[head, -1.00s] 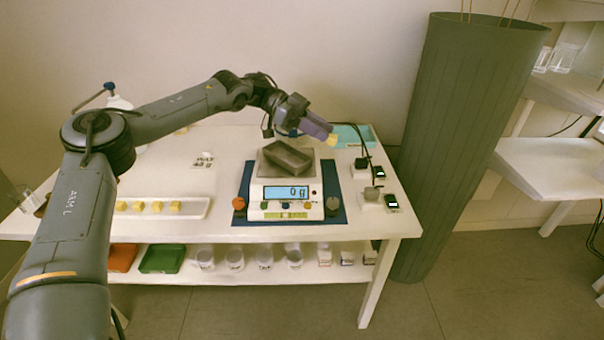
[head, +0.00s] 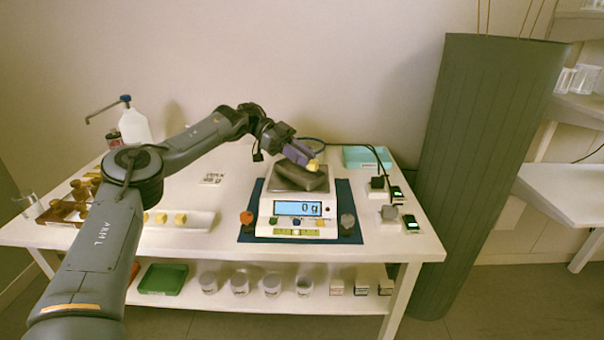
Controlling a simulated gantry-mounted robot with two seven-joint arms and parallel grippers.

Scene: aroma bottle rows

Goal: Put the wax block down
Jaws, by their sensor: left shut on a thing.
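A yellow wax block (head: 313,165) is held at the tips of my left gripper (head: 309,161), which is shut on it. The gripper is above a grey, dark-topped container (head: 301,178) on the pan of a white scale (head: 268,208). I cannot tell whether the block touches the container. The scale's display reads 0 g. More yellow wax blocks (head: 180,218) sit in a white tray (head: 200,226) at the left, partly hidden by my left arm. My right gripper is not in view.
The scale stands on a blue mat (head: 354,238) with small knobs around it. A teal tray (head: 366,157) is behind at the right, with cabled devices (head: 411,223) in front of it. Amber bottles (head: 62,210) and a white pump bottle (head: 135,127) stand left. A tall green column (head: 490,150) is right.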

